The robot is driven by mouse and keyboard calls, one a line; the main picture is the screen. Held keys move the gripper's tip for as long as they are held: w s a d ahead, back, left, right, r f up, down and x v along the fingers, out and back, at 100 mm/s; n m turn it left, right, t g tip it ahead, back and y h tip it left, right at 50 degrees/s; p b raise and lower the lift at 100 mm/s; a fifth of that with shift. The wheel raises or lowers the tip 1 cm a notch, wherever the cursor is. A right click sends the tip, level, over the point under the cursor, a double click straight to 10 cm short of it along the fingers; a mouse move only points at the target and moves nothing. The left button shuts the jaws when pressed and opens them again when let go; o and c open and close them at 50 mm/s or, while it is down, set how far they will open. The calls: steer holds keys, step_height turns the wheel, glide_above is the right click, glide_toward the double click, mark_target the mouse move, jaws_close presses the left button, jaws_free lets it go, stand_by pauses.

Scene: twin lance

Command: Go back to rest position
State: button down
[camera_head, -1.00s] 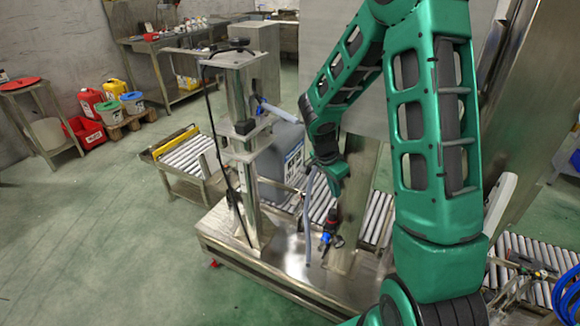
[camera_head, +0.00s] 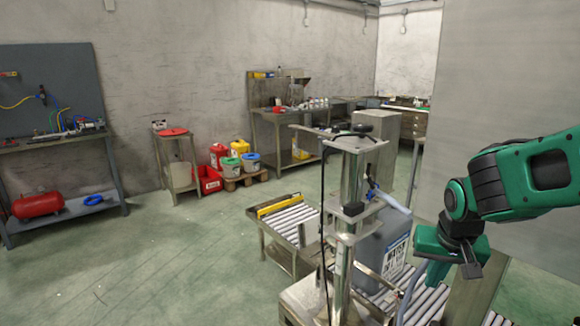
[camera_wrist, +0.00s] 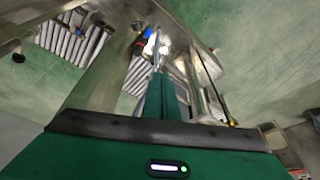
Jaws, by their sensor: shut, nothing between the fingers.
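My gripper (camera_head: 440,255) is at the right of the head view, at the end of my green arm, above the roller conveyor and right of the metal stand. In the wrist view its narrow green fingers (camera_wrist: 160,85) point away from the camera, shut together with nothing held. A small blue and red tool (camera_wrist: 141,40) shows beyond the fingers in the wrist view.
A roller conveyor (camera_head: 424,303) runs below my gripper, with a yellow-edged roller section (camera_head: 288,220) further left. Workbenches (camera_head: 285,122) line the walls, with colored buckets (camera_head: 240,160) on a pallet. The green floor at left (camera_head: 160,260) is clear.

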steer(key=s+a+r+n+t+y, duration=0.1)
steer(key=s+a+r+n, duration=0.2)
steer(key=s+n, duration=0.1)
steer(key=s+d+f+m+g, duration=0.1)
steer(key=s+d+m+g, duration=0.1)
steer(key=s+d, duration=0.3)
steer(key=s+d+m+g, duration=0.2)
steer(key=s+d+m, duration=0.2)
steer(key=s, duration=0.7)
steer(key=shift+s+d+f+g, duration=0.3)
steer(key=shift+s+d+f, duration=0.1)
steer(key=shift+d, duration=0.7)
steer(key=shift+w+d, duration=0.1)
steer(key=shift+d, duration=0.25)
